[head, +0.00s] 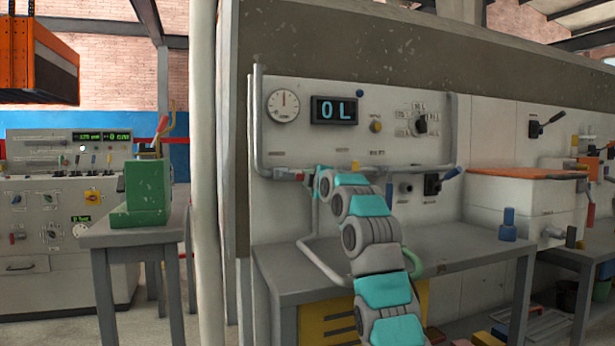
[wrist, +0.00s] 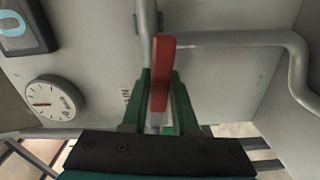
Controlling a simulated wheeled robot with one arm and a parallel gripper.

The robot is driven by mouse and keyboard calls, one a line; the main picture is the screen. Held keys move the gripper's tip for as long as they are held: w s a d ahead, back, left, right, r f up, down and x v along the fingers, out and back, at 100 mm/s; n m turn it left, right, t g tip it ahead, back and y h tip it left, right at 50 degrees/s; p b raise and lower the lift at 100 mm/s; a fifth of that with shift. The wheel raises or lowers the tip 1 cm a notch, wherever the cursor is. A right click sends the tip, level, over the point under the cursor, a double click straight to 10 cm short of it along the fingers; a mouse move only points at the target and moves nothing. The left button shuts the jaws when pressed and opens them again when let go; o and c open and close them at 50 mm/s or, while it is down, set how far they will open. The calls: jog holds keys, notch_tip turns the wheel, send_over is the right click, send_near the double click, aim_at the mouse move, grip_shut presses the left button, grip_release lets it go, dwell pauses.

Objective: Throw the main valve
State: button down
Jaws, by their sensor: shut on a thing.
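The valve's red lever handle (wrist: 162,70) stands between the two green fingers of my gripper (wrist: 160,98) in the wrist view. My gripper is shut on this handle, with the handle's upper end reaching past the fingertips. The lever sits at a grey pipe (wrist: 215,39). My wrist and arm hide part of the lever there.
A round gauge (head: 283,106) and a display (head: 334,110) reading "0L" are above the valve. A grey bench (head: 460,245) stands below. A pillar (head: 204,200) is at left.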

jog(key=shift+r+n+p, duration=0.55)
jog(key=shift+r+n, duration=0.1)
jog(key=shift+n, duration=0.15)
jog(key=c, duration=0.7)
grip_release()
jog(key=shift+s+f, duration=0.1)
jog(key=shift+b+v, duration=1.55)
jog(key=shift+v, duration=2.25)
